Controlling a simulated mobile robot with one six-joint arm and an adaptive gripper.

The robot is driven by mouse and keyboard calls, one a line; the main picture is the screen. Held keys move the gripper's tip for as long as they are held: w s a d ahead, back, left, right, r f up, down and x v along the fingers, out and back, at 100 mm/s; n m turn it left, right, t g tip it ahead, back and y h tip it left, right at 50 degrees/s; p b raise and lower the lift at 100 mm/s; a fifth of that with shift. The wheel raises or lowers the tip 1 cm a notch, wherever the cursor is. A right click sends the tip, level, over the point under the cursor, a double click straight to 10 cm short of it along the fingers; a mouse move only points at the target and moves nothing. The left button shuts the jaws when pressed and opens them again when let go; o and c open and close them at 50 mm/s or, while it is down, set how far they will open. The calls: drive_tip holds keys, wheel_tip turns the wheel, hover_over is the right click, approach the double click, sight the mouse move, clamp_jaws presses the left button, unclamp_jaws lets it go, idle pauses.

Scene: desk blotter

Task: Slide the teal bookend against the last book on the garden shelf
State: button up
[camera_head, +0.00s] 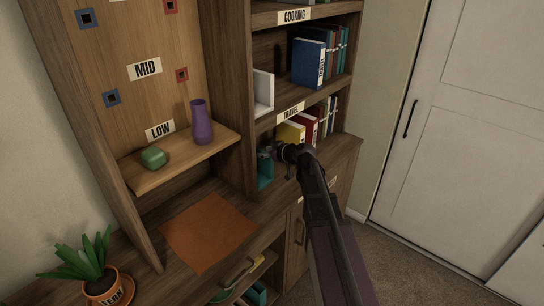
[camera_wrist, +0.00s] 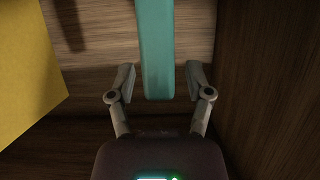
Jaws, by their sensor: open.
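The teal bookend (camera_head: 265,170) stands in the lowest bay of the bookcase, by its left side wall. In the wrist view, its narrow upright edge (camera_wrist: 156,45) shows between the fingers of my gripper (camera_wrist: 158,82). The fingers are open, with a gap on each side of it. A yellow book (camera_head: 291,133) is the nearest book to the bookend; it also shows at left in the wrist view (camera_wrist: 25,60), apart from the bookend. In the head view, my gripper (camera_head: 267,153) reaches into this bay. I cannot read a garden label; my arm covers part of the lower edge.
Red and dark books (camera_head: 311,122) stand beyond the yellow one. A white bookend (camera_head: 263,92) and blue books (camera_head: 308,63) are on the shelf above, marked TRAVEL (camera_head: 291,112). A dark wood wall (camera_wrist: 270,90) is close at right in the wrist view. A purple vase (camera_head: 201,123) stands left.

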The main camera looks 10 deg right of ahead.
drive_tip(key=shift+w+a+f, duration=0.25)
drive_tip(key=shift+w+a, duration=0.15)
drive_tip(key=shift+w, duration=0.1)
clamp_jaws()
drive_tip(key=shift+w+d, duration=0.1)
drive_tip(key=shift+d, duration=0.05)
